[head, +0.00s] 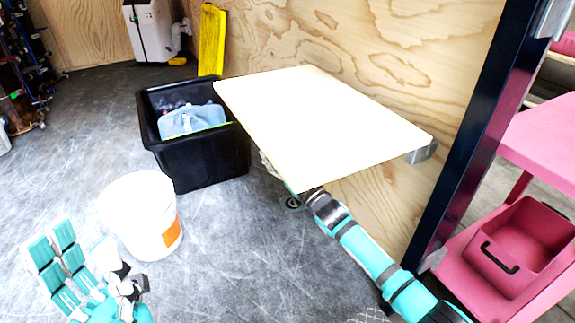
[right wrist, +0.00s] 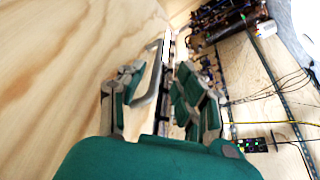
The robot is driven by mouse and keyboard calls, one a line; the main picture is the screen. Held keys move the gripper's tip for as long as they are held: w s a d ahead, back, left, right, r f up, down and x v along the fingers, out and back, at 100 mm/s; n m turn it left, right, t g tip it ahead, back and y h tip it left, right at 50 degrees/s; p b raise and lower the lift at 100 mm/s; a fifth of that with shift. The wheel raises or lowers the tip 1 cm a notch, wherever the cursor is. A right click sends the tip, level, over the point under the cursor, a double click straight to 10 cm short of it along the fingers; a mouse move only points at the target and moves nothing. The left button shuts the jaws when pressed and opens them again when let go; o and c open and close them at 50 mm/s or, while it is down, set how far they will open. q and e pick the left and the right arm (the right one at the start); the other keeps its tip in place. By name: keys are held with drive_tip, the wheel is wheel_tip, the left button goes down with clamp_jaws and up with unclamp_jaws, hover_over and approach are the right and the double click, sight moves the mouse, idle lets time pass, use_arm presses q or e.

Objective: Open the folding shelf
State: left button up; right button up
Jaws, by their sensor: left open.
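The folding shelf (head: 320,125) is a pale wooden board standing out from the plywood wall, roughly level in the head view. A grey metal bracket (head: 422,153) shows at its right end. My right arm reaches in from the lower right and passes under the board, which hides most of the right gripper. In the right wrist view my right gripper (right wrist: 160,100) has its teal fingers apart, with a pale, grey-edged strip between or beyond them; I cannot tell whether they touch it. My left gripper (head: 88,262) is open and empty at the lower left, away from the shelf.
A black crate (head: 205,165) with a bluish container stands behind the shelf's left end. A white bucket (head: 140,215) is on the floor near my left gripper. A dark post (head: 470,140) and pink shelving with a pink bin (head: 520,250) stand at the right.

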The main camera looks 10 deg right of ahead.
drive_tip(key=v, duration=0.5)
drive_tip(key=shift+s+d, duration=0.15)
drive_tip(key=shift+s, duration=0.05)
drive_tip(key=shift+f, duration=0.1)
